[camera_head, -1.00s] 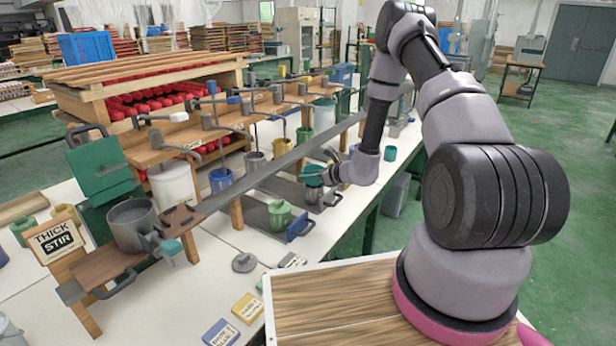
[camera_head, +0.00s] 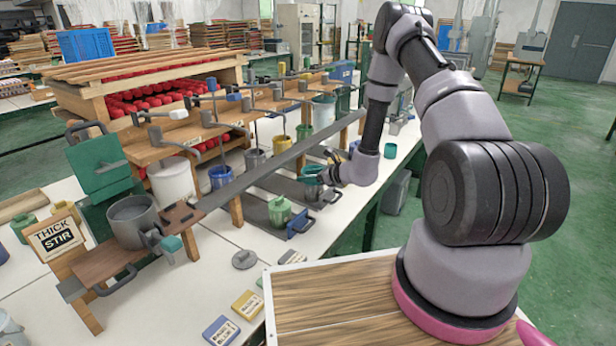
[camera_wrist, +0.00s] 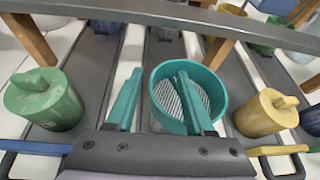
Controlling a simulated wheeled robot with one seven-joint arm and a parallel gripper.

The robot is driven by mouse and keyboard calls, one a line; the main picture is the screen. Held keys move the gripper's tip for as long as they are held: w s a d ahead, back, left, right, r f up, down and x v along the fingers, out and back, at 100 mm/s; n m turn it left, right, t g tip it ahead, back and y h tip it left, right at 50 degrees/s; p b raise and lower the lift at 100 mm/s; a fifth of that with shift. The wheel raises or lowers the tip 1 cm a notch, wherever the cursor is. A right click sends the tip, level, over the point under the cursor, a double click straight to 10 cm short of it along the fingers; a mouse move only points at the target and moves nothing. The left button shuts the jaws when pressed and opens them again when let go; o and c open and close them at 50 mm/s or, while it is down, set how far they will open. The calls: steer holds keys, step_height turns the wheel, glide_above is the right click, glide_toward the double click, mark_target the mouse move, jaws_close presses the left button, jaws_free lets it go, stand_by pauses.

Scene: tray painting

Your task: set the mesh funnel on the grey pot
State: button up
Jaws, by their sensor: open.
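The mesh funnel (camera_wrist: 208,76) is a teal ring with a pale mesh floor. In the wrist view my gripper (camera_wrist: 158,75) is open, with one teal finger outside the funnel's left wall and the other over its inside. In the head view the funnel (camera_head: 311,173) is at my gripper (camera_head: 328,168), just above a dark grey pot (camera_head: 312,191) on the middle track. The funnel appears to rest on this pot, but the contact is too small to see. In the wrist view the funnel and my gripper hide most of the pot.
A green lidded pot (camera_wrist: 44,99) stands left of the funnel and a yellow lidded pot (camera_wrist: 267,113) stands right, each on a dark track. A long grey rail (camera_wrist: 190,15) crosses behind. A larger grey pot (camera_head: 133,222) stands by the THICK STIR sign (camera_head: 58,240).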

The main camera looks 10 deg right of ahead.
steer(key=shift+r, duration=0.2)
steer(key=r+v, duration=0.1)
steer(key=v, duration=1.1)
steer(key=s+a+r+n+g+y, duration=0.1)
steer(key=s+a+r+n+g, duration=0.2)
steer(key=r, duration=0.5)
steer(key=s+a+r+n+g+y, duration=0.1)
steer(key=s+a+r+n+g, duration=0.2)
steer(key=r+n, duration=0.4)
steer(key=s+a+r+n+g, duration=0.1)
steer(key=s+a+r+n, duration=0.25)
steer(key=r, duration=0.45)
steer(key=s+d+r+n+t+h, duration=0.2)
steer(key=s+d+r+n+h, duration=0.2)
steer(key=s+r, duration=0.3)
steer(key=s+d+r+n+t+h, duration=0.2)
steer(key=s+d+r+n+h, duration=0.2)
steer(key=s+r, duration=0.4)
steer(key=shift+s+d+r+n+h, duration=0.4)
steer(key=shift+s+d+n, duration=0.35)
steer(key=shift+s, duration=0.45)
